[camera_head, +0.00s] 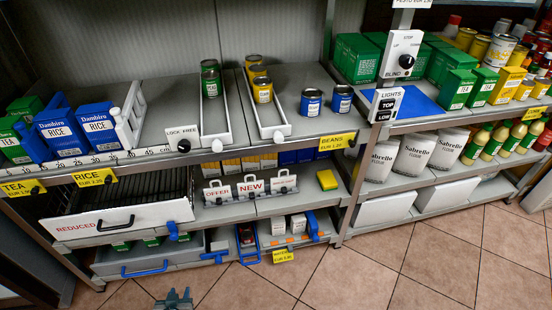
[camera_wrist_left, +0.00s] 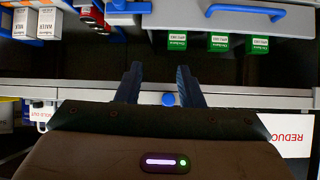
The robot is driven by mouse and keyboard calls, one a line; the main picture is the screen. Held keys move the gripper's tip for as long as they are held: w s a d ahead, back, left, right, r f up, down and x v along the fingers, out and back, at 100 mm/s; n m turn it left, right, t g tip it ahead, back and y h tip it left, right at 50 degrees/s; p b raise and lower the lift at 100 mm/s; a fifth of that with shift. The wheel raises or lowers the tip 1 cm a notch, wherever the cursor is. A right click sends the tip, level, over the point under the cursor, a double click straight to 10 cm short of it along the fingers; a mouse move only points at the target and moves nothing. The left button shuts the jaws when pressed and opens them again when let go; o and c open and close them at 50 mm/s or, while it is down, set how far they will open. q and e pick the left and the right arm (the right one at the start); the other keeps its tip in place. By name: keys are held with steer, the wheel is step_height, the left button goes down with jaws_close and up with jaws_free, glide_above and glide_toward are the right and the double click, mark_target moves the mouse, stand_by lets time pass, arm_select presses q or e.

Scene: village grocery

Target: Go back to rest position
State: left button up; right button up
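My left gripper (camera_head: 178,293) shows at the bottom edge of the head view, low over the tiled floor in front of the shelves. In the left wrist view its two dark fingers (camera_wrist_left: 160,84) stand apart with nothing between them, so it is open and empty. A blue knob (camera_wrist_left: 168,99) shows beyond the fingers in that view; I cannot tell whether they touch anything. My right gripper is in neither view.
A white REDUCED drawer (camera_head: 125,219) and a lower drawer with a blue handle (camera_head: 144,269) face the aisle. Shelves hold rice boxes (camera_head: 98,126), cans (camera_head: 311,102) and flour bags (camera_head: 415,155). The tiled floor (camera_head: 350,282) is clear at the front right.

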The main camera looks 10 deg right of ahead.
arm_select(q)
steer(key=s+a+f+g+p, duration=0.1)
steer(key=s+f+g+p, duration=0.2)
steer(key=s, duration=0.7)
steer(key=s+a+f+g+p, duration=0.2)
steer(key=s+f+g+p, duration=0.1)
steer(key=s, duration=0.8)
steer(key=s+a+f+g+p, duration=0.2)
steer(key=s+f+g+p, duration=0.1)
steer(key=s, duration=0.8)
steer(key=shift+s+f+g+y, duration=0.2)
steer(key=shift+f+g+y, duration=0.1)
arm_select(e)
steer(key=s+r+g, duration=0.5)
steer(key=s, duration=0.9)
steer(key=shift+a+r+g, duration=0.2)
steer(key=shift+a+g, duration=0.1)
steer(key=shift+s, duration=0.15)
